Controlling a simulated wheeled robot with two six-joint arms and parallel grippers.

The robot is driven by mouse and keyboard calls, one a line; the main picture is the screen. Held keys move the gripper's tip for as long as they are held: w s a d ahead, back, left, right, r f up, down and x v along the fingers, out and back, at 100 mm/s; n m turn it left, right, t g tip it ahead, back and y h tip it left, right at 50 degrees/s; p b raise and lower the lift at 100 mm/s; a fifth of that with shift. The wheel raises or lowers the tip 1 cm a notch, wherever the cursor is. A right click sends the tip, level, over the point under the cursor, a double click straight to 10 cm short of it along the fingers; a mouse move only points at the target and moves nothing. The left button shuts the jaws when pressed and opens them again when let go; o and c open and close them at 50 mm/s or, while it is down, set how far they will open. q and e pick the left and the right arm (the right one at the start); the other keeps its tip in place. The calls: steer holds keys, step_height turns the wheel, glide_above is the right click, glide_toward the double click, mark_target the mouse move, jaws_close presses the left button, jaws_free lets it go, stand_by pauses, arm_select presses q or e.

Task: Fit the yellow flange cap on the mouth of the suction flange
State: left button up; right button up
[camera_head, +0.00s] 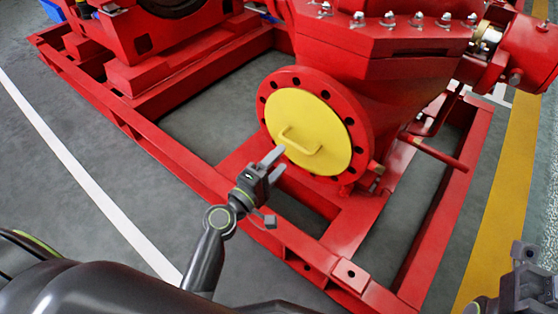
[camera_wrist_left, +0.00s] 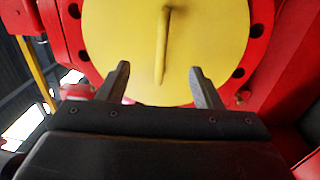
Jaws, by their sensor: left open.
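The yellow flange cap (camera_head: 310,132) sits on the mouth of the red suction flange (camera_head: 357,112), covering it inside the ring of bolt holes. Its yellow handle (camera_head: 299,142) faces outward. My left gripper (camera_head: 274,164) is open and empty in front of the lower left of the cap. In the left wrist view the two fingers (camera_wrist_left: 160,85) stand apart, with the cap (camera_wrist_left: 205,35) and its handle (camera_wrist_left: 163,45) beyond and between them; the handle is not gripped. My right gripper (camera_head: 525,270) shows at the lower right edge, its fingers unclear.
The red pump casing (camera_head: 375,50) rises behind the flange. The red base frame (camera_head: 270,235) runs below, with rails and open gaps. Grey floor with a white line (camera_head: 85,165) lies to the left, and a yellow floor stripe (camera_head: 505,200) to the right.

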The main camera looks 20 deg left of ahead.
arm_select(q)
steer(key=b+v, duration=0.1)
steer(key=v, duration=0.5)
steer(key=shift+r, duration=0.2)
stand_by(0.4)
stand_by(0.7)
